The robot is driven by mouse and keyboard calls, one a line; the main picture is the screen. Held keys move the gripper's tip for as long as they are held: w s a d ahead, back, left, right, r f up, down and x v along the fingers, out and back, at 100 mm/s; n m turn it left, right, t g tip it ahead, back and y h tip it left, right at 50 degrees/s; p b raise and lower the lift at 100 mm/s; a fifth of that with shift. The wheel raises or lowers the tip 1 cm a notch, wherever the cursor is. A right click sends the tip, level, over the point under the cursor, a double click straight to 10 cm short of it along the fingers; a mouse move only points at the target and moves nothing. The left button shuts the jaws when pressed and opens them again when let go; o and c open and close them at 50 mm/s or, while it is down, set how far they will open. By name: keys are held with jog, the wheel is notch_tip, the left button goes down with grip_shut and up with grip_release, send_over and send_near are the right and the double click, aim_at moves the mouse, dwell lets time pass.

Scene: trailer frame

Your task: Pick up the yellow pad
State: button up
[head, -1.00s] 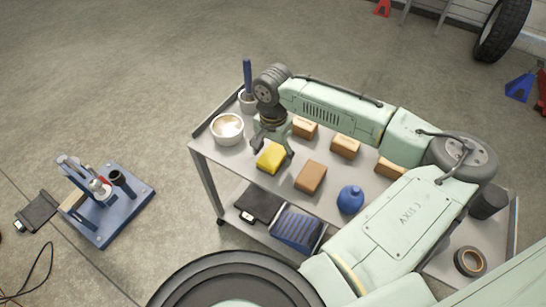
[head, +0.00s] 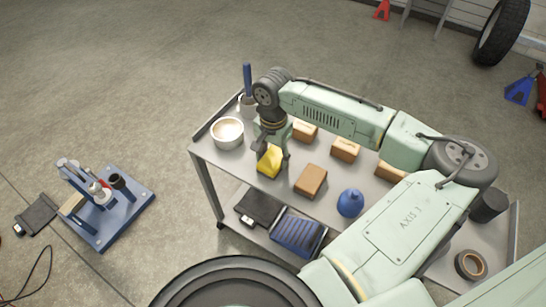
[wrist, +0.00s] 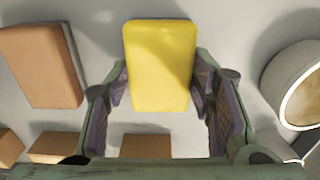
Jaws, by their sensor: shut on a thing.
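The yellow pad (head: 269,162) is a small block on the top of the grey cart, near its front left part. My gripper (head: 271,153) is over it from above, with a finger on either side. In the wrist view the yellow pad (wrist: 160,65) sits between the two fingertips (wrist: 160,88), and both touch its sides. My gripper is shut on the pad. I cannot tell whether the pad is clear of the cart top.
A brown block (head: 311,180) lies right of the pad, and a white bowl (head: 228,132) stands to its left. A blue bottle (head: 350,203) and several cardboard-coloured blocks (head: 345,149) share the cart top (head: 238,163). A blue stand (head: 110,215) is on the floor at left.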

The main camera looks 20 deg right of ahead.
aim_at(273, 158)
jog(key=shift+r, duration=0.6)
notch_tip(273, 158, up, 2)
jog(key=shift+r+b, duration=0.1)
jog(key=shift+b, duration=0.4)
jog(key=s+a+r+b, duration=0.1)
jog(key=s+a+b, duration=0.1)
jog(key=s, duration=1.3)
jog(key=shift+s+a+r+b, duration=0.2)
jog(key=shift+s+a+b, duration=0.15)
jog(key=shift+a, duration=0.3)
jog(key=o, duration=0.6)
jog(key=c, duration=0.5)
jog(key=shift+w, duration=0.1)
